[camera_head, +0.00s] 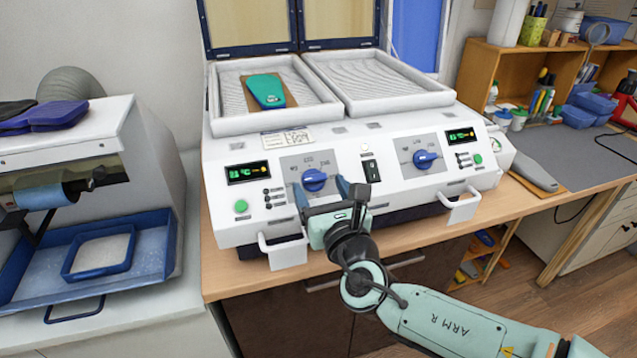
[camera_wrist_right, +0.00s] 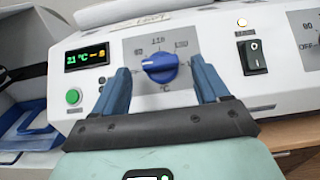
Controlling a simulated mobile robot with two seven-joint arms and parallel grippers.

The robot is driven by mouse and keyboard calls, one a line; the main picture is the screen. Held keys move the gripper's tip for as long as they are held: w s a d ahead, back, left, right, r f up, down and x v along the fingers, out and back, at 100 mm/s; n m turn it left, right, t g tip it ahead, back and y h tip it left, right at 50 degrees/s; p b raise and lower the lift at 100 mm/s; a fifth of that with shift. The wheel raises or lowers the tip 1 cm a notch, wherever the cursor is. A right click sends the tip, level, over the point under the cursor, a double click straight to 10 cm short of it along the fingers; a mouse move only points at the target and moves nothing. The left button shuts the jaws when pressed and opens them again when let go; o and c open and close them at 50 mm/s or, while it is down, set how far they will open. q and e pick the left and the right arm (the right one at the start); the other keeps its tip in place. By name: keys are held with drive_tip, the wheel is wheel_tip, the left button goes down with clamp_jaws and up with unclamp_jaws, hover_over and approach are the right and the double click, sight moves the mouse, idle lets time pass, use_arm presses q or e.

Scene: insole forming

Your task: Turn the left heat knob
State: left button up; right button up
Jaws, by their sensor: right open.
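The left heat knob (camera_head: 314,180) is a blue dial on a grey scale plate on the front of the white forming machine (camera_head: 345,143). It also shows in the right wrist view (camera_wrist_right: 160,67), with its white pointer mark. My right gripper (camera_head: 322,188) is open in front of the knob. In the right wrist view its two blue fingers (camera_wrist_right: 163,78) stand apart on either side of the knob, and I cannot tell whether they touch it. The left display (camera_head: 247,173) is lit green beside the knob. My left gripper is not in view.
The right heat knob (camera_head: 425,159), a black rocker switch (camera_head: 371,171) and white handles (camera_head: 462,207) sit on the same front. A teal insole (camera_head: 266,91) lies in the left tray (camera_head: 229,121). A grey-white machine with a blue tray (camera_head: 150,262) stands at the left.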

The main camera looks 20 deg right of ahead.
drive_tip(key=shift+w, duration=1)
drive_tip(key=c, duration=1.1)
drive_tip(key=shift+o, duration=0.2)
